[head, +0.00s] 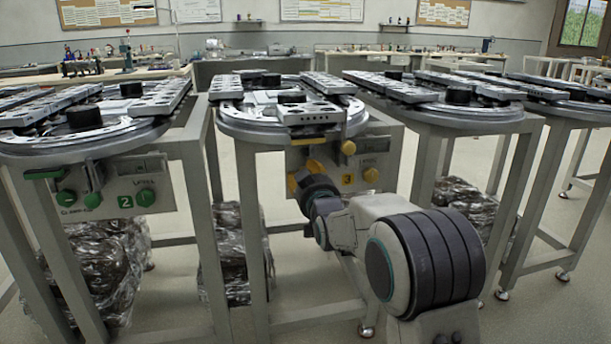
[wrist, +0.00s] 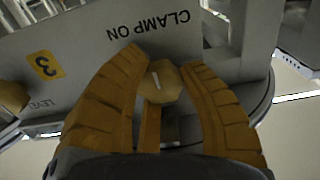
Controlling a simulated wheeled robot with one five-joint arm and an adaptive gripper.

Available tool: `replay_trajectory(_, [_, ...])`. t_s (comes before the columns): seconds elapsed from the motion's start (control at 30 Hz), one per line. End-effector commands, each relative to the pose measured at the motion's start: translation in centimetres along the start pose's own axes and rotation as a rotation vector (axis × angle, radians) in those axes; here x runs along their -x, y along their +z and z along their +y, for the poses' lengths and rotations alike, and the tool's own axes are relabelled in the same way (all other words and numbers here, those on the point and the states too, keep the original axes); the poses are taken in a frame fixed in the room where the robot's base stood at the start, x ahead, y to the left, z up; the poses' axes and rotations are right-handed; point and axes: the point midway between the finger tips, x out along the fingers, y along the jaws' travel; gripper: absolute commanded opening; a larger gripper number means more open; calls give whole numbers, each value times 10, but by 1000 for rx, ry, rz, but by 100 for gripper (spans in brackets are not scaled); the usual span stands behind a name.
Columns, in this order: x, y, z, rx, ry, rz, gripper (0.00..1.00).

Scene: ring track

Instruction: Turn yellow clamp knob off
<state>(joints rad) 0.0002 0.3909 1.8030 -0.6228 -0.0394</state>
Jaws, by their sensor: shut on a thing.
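The yellow clamp knob (wrist: 163,82) sits on the grey panel of station 3, near the upside-down "CLAMP ON" lettering in the wrist view. A pale mark line on its face runs nearly along the picture's vertical, slightly tilted. My gripper's yellow fingers (wrist: 160,90) lie on both sides of the knob and are shut on it. In the head view my gripper (head: 304,178) is at the left part of the station 3 panel (head: 392,145), and hides the clamp knob there.
A second yellow knob (head: 371,175) sits by the "LEVEL" lettering, and another yellow knob (head: 348,147) is above it. Station 2, with green knobs (head: 145,197), stands left. Table legs and plastic-wrapped bundles (head: 232,255) are below.

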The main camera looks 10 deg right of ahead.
Motion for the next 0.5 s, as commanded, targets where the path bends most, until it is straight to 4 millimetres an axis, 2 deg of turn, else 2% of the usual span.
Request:
replay_trajectory(0.17, [0,0,0,92,0,0,4])
replay_trajectory(0.5, [0,0,0,397,0,1,4])
